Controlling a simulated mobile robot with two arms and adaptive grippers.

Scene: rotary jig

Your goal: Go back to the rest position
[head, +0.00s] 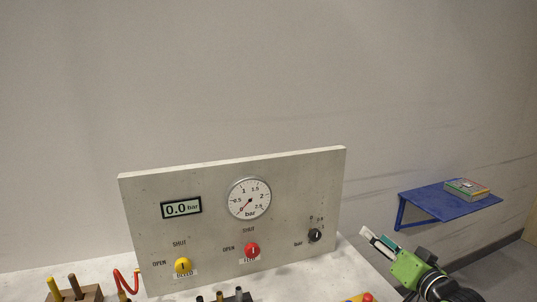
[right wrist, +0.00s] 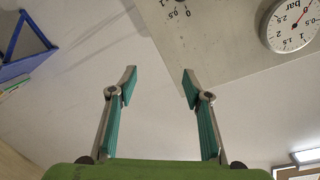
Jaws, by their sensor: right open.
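My right gripper (head: 375,241) is at the lower right of the head view, in front of the wall and to the right of the upright grey panel (head: 215,232). In the right wrist view my right gripper (right wrist: 159,85) has its two teal-padded fingers wide apart with nothing between them. The panel's edge (right wrist: 205,60) shows beyond the fingers, and the gripper looks clear of it. My left gripper is not in view.
The panel bears a gauge (head: 249,199), a display reading 0.0 bar (head: 181,208), a yellow knob (head: 183,265), a red knob (head: 252,250) and a black knob (head: 315,235). A blue wall shelf (head: 445,207) holds a box (head: 467,189). A wooden block (head: 75,294) stands lower left.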

